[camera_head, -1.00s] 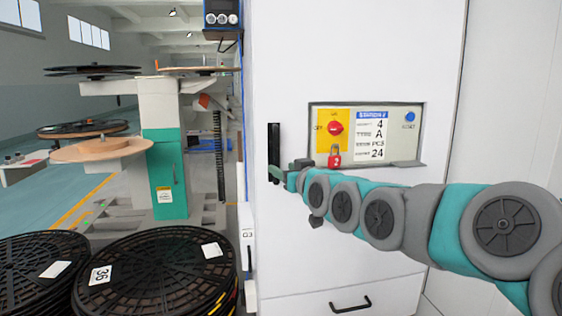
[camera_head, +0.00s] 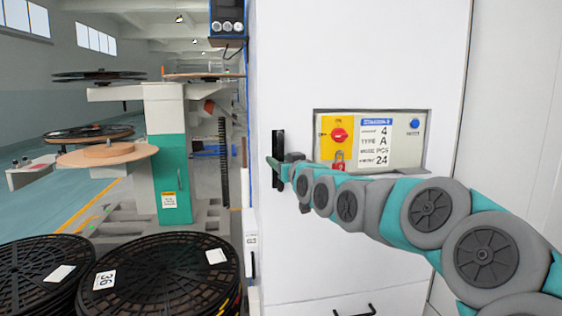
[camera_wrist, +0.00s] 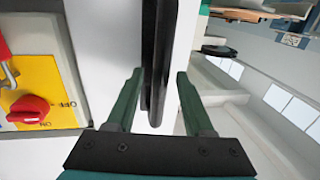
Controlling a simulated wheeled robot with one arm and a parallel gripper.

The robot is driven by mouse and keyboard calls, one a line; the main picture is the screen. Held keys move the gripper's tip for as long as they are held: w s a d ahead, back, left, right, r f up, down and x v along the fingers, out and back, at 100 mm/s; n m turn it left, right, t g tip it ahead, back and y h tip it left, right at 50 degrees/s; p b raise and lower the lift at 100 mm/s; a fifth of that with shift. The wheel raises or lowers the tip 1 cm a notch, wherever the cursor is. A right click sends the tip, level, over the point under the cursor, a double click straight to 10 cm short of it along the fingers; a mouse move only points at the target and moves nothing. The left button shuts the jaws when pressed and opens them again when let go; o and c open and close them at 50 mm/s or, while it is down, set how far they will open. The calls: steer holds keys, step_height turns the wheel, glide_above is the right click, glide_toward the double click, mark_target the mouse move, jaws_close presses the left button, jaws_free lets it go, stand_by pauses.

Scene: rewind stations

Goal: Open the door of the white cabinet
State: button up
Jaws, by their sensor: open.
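The white cabinet (camera_head: 385,50) stands close in front of me, and its door looks shut. Its black vertical handle (camera_head: 279,140) is on the left side of the front. My gripper (camera_head: 277,167) is at the handle's middle height. In the wrist view, my gripper (camera_wrist: 159,73) is open, with one green finger on each side of the black handle (camera_wrist: 158,50). A gap shows between the handle and each fingertip. I cannot tell how deep the handle sits between the fingers.
A recessed panel (camera_head: 392,138) with a red knob (camera_head: 339,135) and a red padlock (camera_head: 339,157) lies right of the handle, just above my arm. A lower handle (camera_head: 355,312) shows at the bottom. Stacked black reels (camera_head: 160,270) stand at left, before a teal-and-white machine (camera_head: 172,165).

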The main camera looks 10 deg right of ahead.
jaws_close()
stand_by(0.4)
stand_by(1.0)
